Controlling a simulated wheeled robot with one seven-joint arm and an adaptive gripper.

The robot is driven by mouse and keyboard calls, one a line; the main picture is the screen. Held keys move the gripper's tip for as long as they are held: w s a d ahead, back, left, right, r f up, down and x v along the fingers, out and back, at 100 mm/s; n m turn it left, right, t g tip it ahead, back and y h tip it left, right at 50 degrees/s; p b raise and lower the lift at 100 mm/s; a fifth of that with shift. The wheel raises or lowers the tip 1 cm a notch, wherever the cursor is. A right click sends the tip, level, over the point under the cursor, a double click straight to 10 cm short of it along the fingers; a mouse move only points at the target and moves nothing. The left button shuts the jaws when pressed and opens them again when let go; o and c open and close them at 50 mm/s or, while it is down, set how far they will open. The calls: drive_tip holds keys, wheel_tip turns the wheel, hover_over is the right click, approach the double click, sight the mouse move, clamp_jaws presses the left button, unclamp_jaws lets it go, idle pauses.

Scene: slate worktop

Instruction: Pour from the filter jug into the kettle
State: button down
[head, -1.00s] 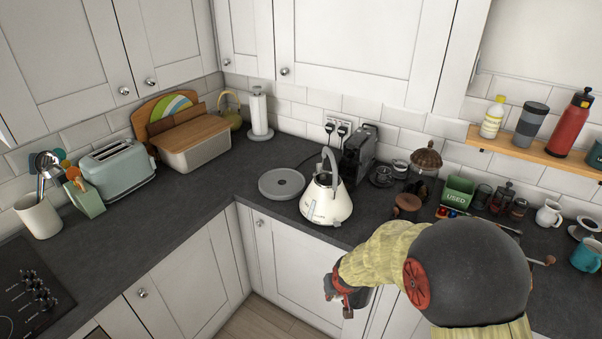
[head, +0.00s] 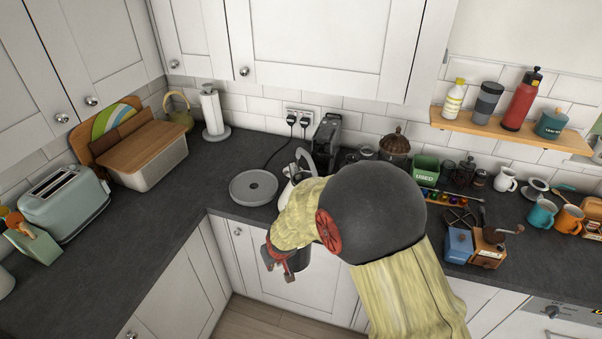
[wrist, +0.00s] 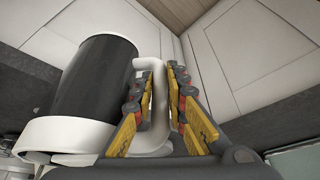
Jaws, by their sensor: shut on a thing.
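The filter jug (wrist: 95,85) has a dark body, a white band at one end and a white handle (wrist: 158,110). My gripper (wrist: 162,85) is shut on the handle, with one finger on each side of it. In the head view my gripper (head: 275,250) is low, in front of the worktop's front edge, and part of the dark jug (head: 299,259) shows beside it. The cream kettle (head: 287,192) stands on the worktop behind my arm, which hides most of it. Its spout and opening cannot be made out.
A round grey disc (head: 253,187) lies just left of the kettle. A black coffee machine (head: 327,138) stands close behind. A green box (head: 426,170) and several small coffee items are to the right. The worktop (head: 200,180) left of the disc is clear.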

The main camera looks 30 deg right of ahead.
wheel_tip(320, 180, up, 28)
drive_tip(key=p, duration=2.6)
drive_tip(key=shift+w+a+r+p, duration=0.2)
drive_tip(key=shift+a+p, duration=0.1)
drive_tip(key=shift+p, duration=0.1)
drive_tip(key=shift+w+f, duration=0.1)
drive_tip(key=shift+f, duration=0.1)
